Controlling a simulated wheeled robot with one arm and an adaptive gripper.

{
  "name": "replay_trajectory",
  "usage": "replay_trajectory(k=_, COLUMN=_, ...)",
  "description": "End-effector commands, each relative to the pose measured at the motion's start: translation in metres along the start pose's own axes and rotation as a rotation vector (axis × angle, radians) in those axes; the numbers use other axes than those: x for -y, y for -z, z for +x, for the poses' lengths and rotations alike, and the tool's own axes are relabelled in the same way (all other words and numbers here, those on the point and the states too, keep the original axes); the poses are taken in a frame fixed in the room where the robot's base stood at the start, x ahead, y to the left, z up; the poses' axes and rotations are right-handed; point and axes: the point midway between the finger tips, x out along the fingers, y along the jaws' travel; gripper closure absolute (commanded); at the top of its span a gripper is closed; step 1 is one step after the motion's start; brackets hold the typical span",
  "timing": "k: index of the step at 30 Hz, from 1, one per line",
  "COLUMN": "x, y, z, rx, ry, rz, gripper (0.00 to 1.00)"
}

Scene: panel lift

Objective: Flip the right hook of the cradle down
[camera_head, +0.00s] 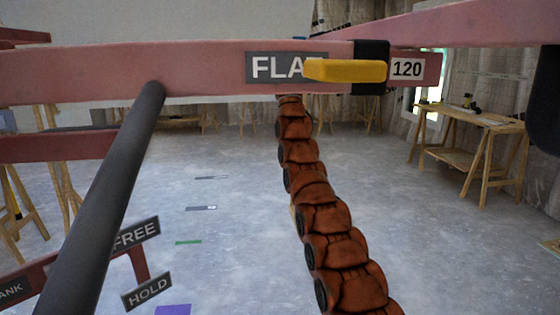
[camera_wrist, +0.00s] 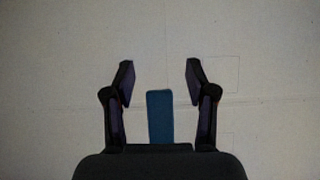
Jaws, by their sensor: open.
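The red frame of the panel lift's cradle (camera_head: 180,72) crosses the top of the head view. It carries a "FLAT" label (camera_head: 265,67), partly covered by a yellow lever (camera_head: 345,71) lying level, and a "120" label (camera_head: 407,69). Another red beam (camera_head: 440,24) slants across the upper right. I cannot pick out the right hook in either view. My gripper (camera_wrist: 160,63) shows in the wrist view with its two dark fingers apart and nothing between the tips. It faces a pale flat surface (camera_wrist: 60,60). A blue strip (camera_wrist: 160,117) shows between the fingers; I cannot tell what it belongs to.
A thick grey bar (camera_head: 115,195) slants across the left. "FREE" (camera_head: 136,235) and "HOLD" (camera_head: 147,291) signs are at lower left. A wooden workbench (camera_head: 470,118) stands at the right, with trestles at the left and back. The grey floor (camera_head: 230,250) between looks mostly clear.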

Motion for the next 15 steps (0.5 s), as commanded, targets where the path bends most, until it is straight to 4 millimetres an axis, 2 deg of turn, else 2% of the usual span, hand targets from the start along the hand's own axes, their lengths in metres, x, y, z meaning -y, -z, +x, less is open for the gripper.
replay_trajectory(k=4, x=0.002, y=-0.019, z=0.003, rx=0.146, ry=0.006, rz=0.005, gripper=0.44)
replay_trajectory(k=8, x=0.004, y=-0.037, z=-0.003, rx=0.289, ry=0.011, rz=0.010, gripper=0.44)
replay_trajectory(k=15, x=0.007, y=-0.064, z=-0.034, rx=0.553, ry=0.021, rz=0.018, gripper=0.44)
